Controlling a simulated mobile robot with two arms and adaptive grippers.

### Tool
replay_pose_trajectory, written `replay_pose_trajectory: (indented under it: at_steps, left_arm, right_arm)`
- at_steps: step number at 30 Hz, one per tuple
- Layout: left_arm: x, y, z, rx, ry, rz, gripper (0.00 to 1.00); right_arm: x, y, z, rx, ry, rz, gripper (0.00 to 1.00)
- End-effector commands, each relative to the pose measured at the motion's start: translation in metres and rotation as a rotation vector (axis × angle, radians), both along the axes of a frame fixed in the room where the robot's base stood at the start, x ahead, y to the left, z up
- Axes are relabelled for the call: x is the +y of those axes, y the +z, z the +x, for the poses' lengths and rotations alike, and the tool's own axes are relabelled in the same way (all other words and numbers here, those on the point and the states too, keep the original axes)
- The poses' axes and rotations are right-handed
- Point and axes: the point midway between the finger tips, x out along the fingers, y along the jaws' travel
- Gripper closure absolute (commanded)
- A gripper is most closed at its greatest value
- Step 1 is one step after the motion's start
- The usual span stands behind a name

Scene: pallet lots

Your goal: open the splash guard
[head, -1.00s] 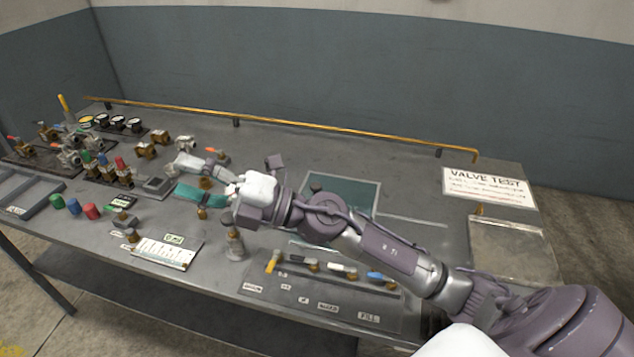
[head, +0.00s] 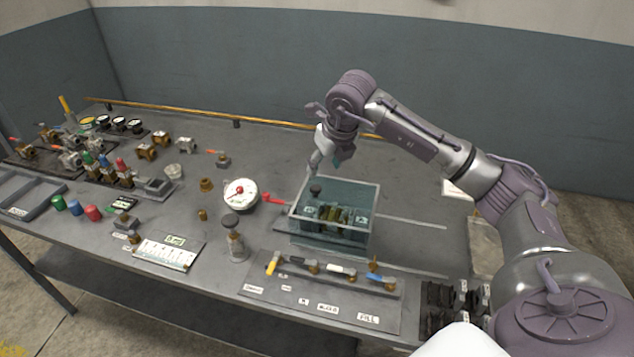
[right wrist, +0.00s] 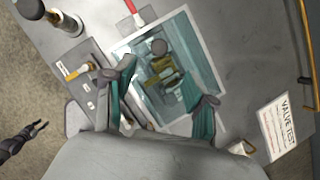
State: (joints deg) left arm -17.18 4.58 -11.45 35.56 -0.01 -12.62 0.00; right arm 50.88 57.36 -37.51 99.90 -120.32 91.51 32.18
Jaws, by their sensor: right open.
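The splash guard (head: 366,196) is a clear, teal-tinted box-shaped cover with a pale frame, standing on the bench right of centre. A small dark claw, apparently my left gripper (right wrist: 40,126), shows off the bench in the right wrist view.
A white gauge (head: 240,194) and a red handle (head: 275,198) stand left of the guard. A black-topped post (head: 232,235) and a valve panel (head: 330,297) are in front. Thin rails (head: 410,222) run to the right. A brass pipe (head: 265,122) lines the back edge.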

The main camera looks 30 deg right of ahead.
Motion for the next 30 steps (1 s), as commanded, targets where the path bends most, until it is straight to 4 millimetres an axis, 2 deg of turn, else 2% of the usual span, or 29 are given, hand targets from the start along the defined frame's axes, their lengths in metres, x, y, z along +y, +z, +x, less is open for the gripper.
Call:
replay_pose_trajectory:
  at_steps: [9, 15, 26, 27, 30]
  left_arm:
    - [0.000, 0.020, 0.000, 0.000, 0.000, 0.000, 0.61]
    - [0.000, 0.025, 0.000, 0.000, 0.000, 0.000, 0.61]
    - [0.000, 0.025, 0.000, 0.001, 0.000, 0.000, 0.61]
    - [0.000, 0.025, 0.000, 0.001, 0.000, 0.000, 0.61]
    - [0.000, 0.025, 0.000, 0.001, 0.000, 0.000, 0.61]
  right_arm:
    - [-0.001, -0.060, 0.025, 0.002, 0.001, 0.003, 0.44]
    - [-0.001, -0.083, 0.034, 0.000, 0.003, 0.002, 0.44]
    - [-0.002, -0.089, 0.037, -0.002, 0.003, 0.002, 0.44]
    - [-0.002, -0.089, 0.037, -0.002, 0.003, 0.002, 0.46]
    - [-0.002, -0.089, 0.037, -0.002, 0.004, 0.001, 0.63]
